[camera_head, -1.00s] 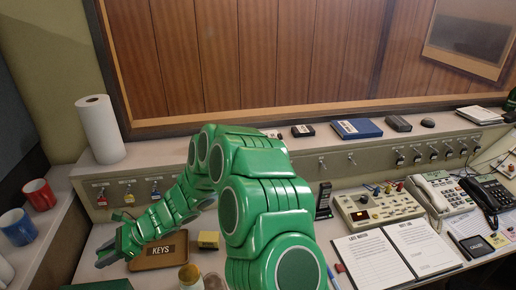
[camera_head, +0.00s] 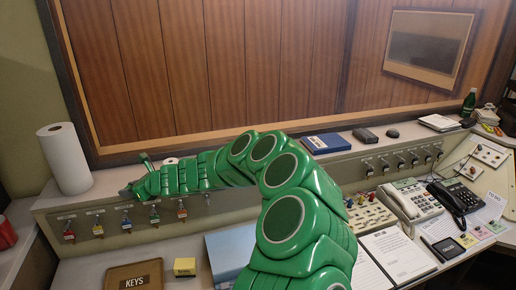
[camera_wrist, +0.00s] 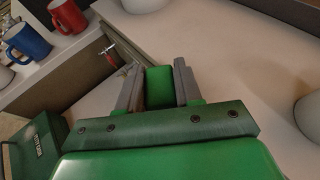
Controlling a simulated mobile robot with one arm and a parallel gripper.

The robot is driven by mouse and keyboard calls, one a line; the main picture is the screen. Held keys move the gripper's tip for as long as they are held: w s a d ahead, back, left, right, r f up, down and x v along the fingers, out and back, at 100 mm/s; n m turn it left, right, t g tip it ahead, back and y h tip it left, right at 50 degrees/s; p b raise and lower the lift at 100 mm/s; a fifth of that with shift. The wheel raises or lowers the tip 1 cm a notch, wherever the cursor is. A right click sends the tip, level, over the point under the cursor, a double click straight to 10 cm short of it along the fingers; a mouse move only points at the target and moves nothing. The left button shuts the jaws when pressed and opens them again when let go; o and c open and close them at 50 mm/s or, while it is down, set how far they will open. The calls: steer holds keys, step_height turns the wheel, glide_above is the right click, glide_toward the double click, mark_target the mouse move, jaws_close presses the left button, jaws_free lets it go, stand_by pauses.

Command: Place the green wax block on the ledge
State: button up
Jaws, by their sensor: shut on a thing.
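The green wax block (camera_wrist: 159,86) is held between the two grey fingers of my gripper (camera_wrist: 158,88) in the wrist view. In the head view my gripper (camera_head: 130,191) is at the left end of the ledge (camera_head: 103,183), over or just at its top. The block is not clearly visible there. The ledge is the long pale shelf top behind the switch panel; its bare surface also fills much of the wrist view (camera_wrist: 235,85). I cannot tell whether the block touches the ledge.
A paper roll (camera_head: 64,159) stands on the ledge left of my gripper. A blue book (camera_head: 326,143) and small dark boxes lie farther right. Key switches line the panel below. A KEYS tray (camera_head: 135,276) and a yellow block (camera_head: 185,266) are on the desk.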

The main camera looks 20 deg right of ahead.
steer(key=w+d+r+m+t+h, duration=0.1)
steer(key=w+d+r, duration=0.1)
steer(key=d, duration=0.2)
steer(key=w+d+r+m+t+h, duration=0.1)
steer(key=w+d+r+m+h, duration=0.1)
steer(key=w+d, duration=0.1)
steer(key=w+d+r+m+t+h, duration=0.1)
steer(key=w+d+r+m+t, duration=0.1)
steer(key=d, duration=0.3)
steer(key=shift+w+d+r+h, duration=0.1)
steer(key=shift+w+h, duration=0.1)
steer(key=shift+h, duration=0.1)
steer(key=shift+w+d+m+h, duration=0.3)
steer(key=shift+w+m+h, duration=0.1)
steer(key=shift+m+h, duration=0.2)
steer(key=shift+w+m+t+h, duration=0.5)
steer(key=shift+m+t+h, duration=0.1)
steer(key=shift+m+h, duration=0.35)
steer(key=shift+w+m+h, duration=0.15)
steer(key=shift+m+h, duration=0.5)
steer(key=shift+h, duration=0.2)
steer(key=shift+r, duration=0.1)
